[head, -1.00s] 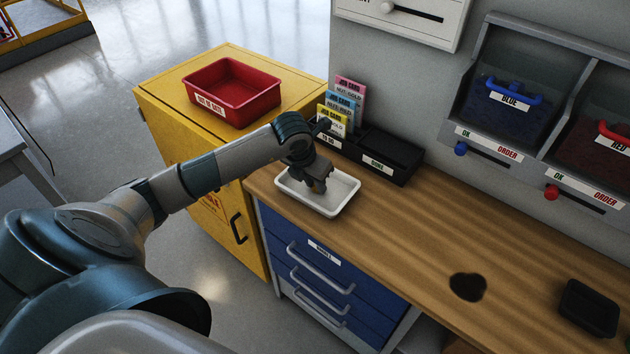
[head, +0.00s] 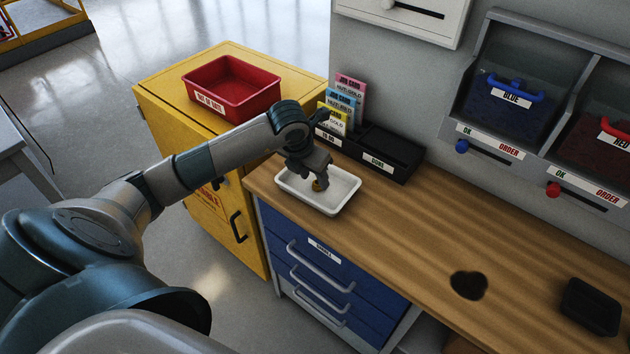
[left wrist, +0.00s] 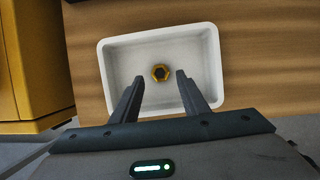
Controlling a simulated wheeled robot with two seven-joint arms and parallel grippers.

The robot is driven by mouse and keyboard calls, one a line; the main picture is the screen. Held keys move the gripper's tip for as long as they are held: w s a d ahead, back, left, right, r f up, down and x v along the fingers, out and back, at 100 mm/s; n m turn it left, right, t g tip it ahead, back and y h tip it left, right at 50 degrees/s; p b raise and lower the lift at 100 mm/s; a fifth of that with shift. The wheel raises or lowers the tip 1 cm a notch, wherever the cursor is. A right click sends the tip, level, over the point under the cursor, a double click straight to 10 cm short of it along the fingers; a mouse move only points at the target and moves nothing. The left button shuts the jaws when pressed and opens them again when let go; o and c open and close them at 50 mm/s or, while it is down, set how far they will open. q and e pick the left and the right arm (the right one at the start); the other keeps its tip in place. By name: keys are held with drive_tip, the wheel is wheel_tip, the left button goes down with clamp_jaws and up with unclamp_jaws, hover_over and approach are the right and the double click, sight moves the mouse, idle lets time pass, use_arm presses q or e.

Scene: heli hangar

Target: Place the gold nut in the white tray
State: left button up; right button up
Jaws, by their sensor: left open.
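The white tray (head: 340,201) stands on the wooden bench at its left end. It also fills the middle of the left wrist view (left wrist: 208,62). The gold nut (left wrist: 161,73) lies in the tray, near the middle of its floor, and shows small in the head view (head: 318,186). My left gripper (head: 318,181) is over the tray. In the left wrist view its two fingers (left wrist: 159,84) are spread apart, with the nut just beyond the tips and between their lines. The fingers do not touch the nut there. My right gripper is not in view.
A black holder (head: 393,176) with job cards stands behind the tray against the wall. A yellow cabinet (head: 163,109) with a red bin (head: 232,106) is at the left. A dark patch (head: 469,285) and a black tray (head: 591,307) are at the right; the bench between is clear.

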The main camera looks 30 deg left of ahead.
use_arm(q)
drive_tip(key=b+v, duration=0.2)
drive_tip(key=v, duration=0.7)
drive_tip(key=shift+r, duration=0.25)
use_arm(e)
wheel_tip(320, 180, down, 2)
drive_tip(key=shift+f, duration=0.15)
use_arm(q)
drive_tip(key=shift+s, duration=0.1)
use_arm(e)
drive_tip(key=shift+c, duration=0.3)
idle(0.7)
